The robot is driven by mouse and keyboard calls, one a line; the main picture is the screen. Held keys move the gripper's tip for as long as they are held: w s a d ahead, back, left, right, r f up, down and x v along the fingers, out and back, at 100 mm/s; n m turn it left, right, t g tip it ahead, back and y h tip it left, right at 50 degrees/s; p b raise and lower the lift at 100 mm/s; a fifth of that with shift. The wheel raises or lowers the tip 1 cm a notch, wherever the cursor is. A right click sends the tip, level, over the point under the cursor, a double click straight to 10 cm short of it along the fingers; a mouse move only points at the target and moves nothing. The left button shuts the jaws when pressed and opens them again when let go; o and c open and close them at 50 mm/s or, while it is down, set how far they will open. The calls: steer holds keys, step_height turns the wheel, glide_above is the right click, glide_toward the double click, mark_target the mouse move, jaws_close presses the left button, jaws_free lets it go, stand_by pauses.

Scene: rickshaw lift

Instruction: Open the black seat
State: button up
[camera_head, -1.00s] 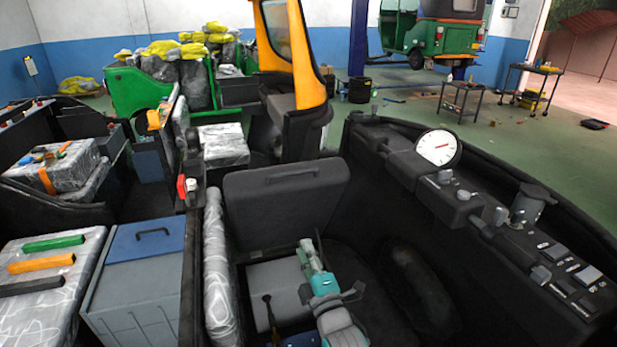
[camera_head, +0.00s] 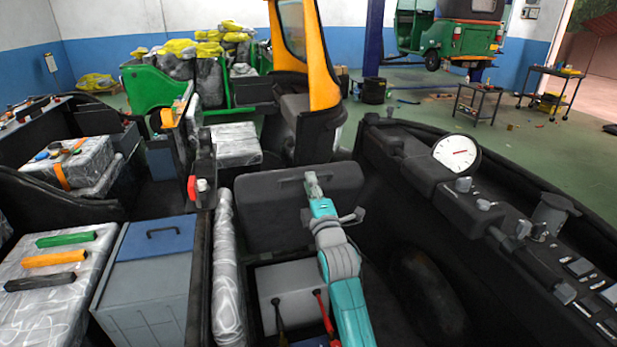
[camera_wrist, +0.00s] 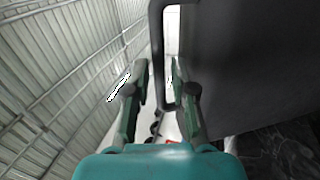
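The black seat (camera_head: 280,212) is a dark panel in the middle of the head view, its broad face towards me, behind a grey box. Its black handle (camera_head: 293,180) runs along the upper part and is partly hidden by my gripper. My gripper (camera_head: 313,180) is at the handle's right part. In the wrist view the handle (camera_wrist: 157,50) is a black loop reaching down between my two green fingers (camera_wrist: 160,75). The fingers stand apart with gaps beside the bar. The seat's dark face (camera_wrist: 250,60) fills the right of the wrist view.
A wrapped roll (camera_head: 226,270) and a blue-lidded grey box (camera_head: 150,270) stand left of the seat. A dark console with a white gauge (camera_head: 454,152) runs along the right. A yellow-framed cab (camera_head: 322,60) stands behind. The grey box (camera_head: 285,290) lies in front of the seat.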

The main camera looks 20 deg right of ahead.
steer(key=shift+x, duration=1.5)
jaws_close()
